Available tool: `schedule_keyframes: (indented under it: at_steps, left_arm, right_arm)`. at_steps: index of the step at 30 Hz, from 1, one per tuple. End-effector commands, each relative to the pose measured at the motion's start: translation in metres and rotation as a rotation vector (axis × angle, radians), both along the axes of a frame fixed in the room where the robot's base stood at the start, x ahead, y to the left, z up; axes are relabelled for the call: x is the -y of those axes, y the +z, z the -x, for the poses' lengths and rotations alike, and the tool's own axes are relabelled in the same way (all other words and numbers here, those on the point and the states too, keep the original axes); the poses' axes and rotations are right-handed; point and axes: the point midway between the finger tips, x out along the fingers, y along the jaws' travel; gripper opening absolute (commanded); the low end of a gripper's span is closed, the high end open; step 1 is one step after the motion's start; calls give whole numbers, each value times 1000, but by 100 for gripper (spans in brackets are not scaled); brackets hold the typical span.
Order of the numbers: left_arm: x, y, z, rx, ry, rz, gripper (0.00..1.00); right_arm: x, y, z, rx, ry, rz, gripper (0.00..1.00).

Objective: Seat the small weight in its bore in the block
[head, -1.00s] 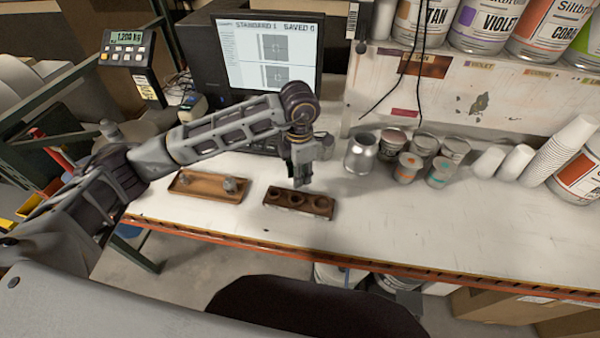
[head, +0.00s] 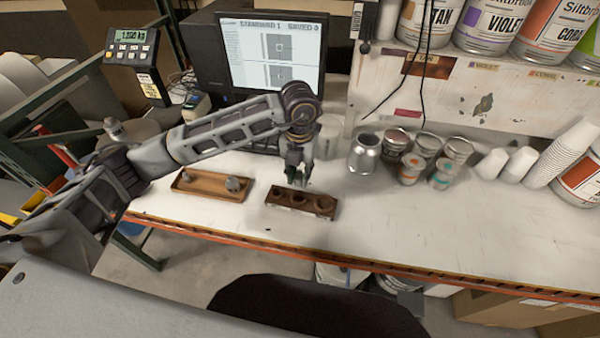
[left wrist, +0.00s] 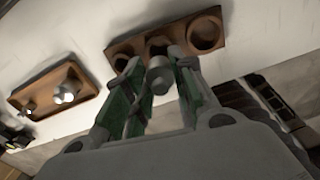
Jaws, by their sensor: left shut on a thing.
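A brown block (head: 292,206) with round bores of differing size lies on the white bench; it also shows in the left wrist view (left wrist: 182,28). My left gripper (head: 299,181) points down above the block's far side. In the left wrist view its fingers (left wrist: 158,78) are closed on a grey metal weight (left wrist: 160,78), which appears above the block near the middle bore (left wrist: 157,44). I cannot tell the exact height or the bore beneath it. A brown tray (head: 207,189) to the left holds a larger grey weight (head: 233,184) and a smaller piece (head: 187,179). My right gripper is not in view.
A silver canister (head: 364,154) and several small tins (head: 425,145) stand right of the block, with paper cups (head: 565,145) beyond. A monitor (head: 270,60) stands behind my left arm. The bench right of the block is clear up to its orange front edge (head: 400,272).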

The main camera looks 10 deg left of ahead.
Motion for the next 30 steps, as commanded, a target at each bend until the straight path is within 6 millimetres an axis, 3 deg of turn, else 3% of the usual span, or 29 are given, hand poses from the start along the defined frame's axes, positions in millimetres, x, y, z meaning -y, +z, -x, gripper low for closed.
schedule_keyframes:
  at_steps: [18, 30]
  left_arm:
    - [-2, 0, 1, 0, 486, 1, 0]
    - [-2, 0, 1, 0, 581, 1, 0]
  right_arm:
    - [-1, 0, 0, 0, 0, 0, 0]
    - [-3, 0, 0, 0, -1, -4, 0]
